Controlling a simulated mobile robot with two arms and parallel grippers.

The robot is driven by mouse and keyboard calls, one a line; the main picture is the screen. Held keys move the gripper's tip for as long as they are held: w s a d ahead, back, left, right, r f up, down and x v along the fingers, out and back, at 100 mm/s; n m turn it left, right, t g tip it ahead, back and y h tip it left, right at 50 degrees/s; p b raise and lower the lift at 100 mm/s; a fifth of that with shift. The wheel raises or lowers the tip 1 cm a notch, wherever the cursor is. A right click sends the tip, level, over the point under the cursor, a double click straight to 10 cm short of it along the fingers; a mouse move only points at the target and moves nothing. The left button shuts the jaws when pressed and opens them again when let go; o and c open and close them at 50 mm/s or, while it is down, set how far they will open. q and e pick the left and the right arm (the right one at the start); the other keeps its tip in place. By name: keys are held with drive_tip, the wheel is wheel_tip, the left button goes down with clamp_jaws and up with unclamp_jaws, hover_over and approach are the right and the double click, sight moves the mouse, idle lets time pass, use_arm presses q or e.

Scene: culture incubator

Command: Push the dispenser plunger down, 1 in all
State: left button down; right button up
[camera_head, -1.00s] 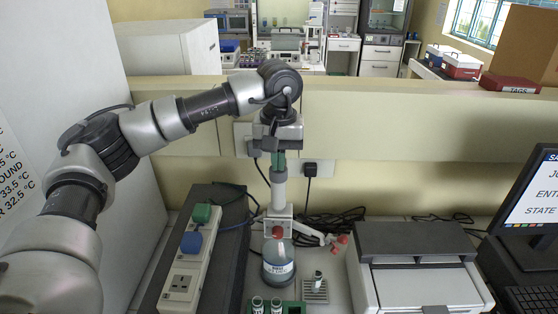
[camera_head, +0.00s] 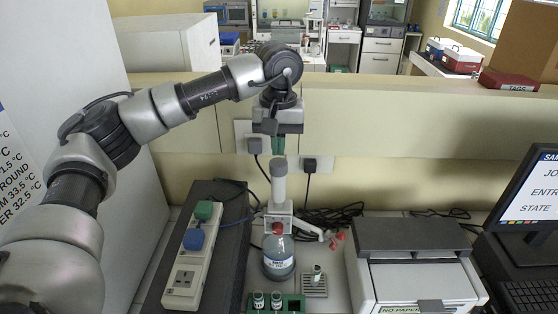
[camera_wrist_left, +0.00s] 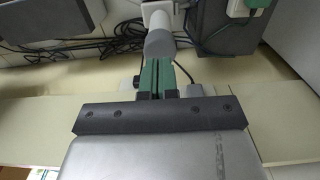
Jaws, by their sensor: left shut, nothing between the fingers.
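The dispenser stands on the bench, with a bottle of grey-blue liquid (camera_head: 278,262) at its base and a white upright column. Its plunger (camera_head: 278,188) is a pale cylinder with a grey top; the grey top also shows in the left wrist view (camera_wrist_left: 160,43). My left gripper (camera_head: 277,150) points down just over the plunger top, its green fingers closed together and empty. In the left wrist view the fingertips (camera_wrist_left: 157,64) lie close to the edge of the grey top. I cannot tell whether they touch it. My right gripper is not in view.
A green rack (camera_head: 292,300) with vials stands in front of the bottle. A small vial stands on a slotted plate (camera_head: 314,286) to its right. A power strip (camera_head: 190,262) lies left, a printer (camera_head: 420,270) right. A low wall (camera_head: 400,125) runs behind.

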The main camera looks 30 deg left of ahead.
use_arm(q)
wheel_tip(320, 180, up, 6)
drive_tip(key=p, duration=0.3)
drive_tip(key=shift+p, duration=0.4)
idle(0.4)
